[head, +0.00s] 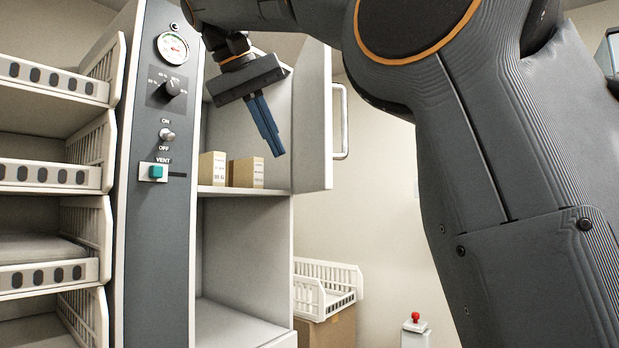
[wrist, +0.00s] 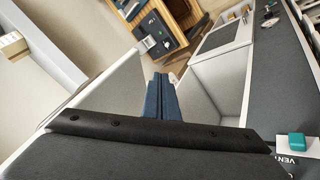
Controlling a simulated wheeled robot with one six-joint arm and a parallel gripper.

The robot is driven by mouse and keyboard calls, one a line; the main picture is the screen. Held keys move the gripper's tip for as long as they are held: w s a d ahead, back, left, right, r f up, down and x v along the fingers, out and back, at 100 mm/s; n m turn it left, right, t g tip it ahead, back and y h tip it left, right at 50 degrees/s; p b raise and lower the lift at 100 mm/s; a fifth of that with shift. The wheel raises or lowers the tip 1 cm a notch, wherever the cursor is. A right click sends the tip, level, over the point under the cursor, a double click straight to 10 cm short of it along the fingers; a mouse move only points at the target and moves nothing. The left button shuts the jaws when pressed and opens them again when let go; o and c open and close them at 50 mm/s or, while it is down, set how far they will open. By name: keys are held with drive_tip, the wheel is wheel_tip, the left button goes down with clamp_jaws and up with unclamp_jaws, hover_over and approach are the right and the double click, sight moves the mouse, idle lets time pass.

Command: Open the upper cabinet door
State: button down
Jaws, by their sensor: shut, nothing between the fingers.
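The upper cabinet door (head: 313,120) stands swung wide open at the right side of the cabinet, with its metal bar handle (head: 342,122) on the outer face. The open upper compartment (head: 222,135) shows behind my gripper, with two small cardboard boxes (head: 246,172) on its shelf. My gripper (head: 275,148) is shut and empty, its blue fingers pointing down in front of the opening, left of the door. In the wrist view the shut fingers (wrist: 163,90) lie between the pale door (wrist: 108,88) and the cabinet interior. The handle is not clear in the wrist view.
A grey control panel (head: 160,240) with gauge, knob, switch and teal VENT button stands left of the compartment. White racks (head: 45,175) fill the far left. The lower compartment (head: 240,260) is open and empty. A white basket (head: 325,283) on a carton stands at lower right.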

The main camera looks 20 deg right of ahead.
drive_tip(key=w+d+f+p, duration=0.2)
drive_tip(key=d+f, duration=0.4)
drive_tip(key=d, duration=0.2)
drive_tip(key=shift+w+f, duration=0.3)
drive_tip(key=shift+w, duration=0.1)
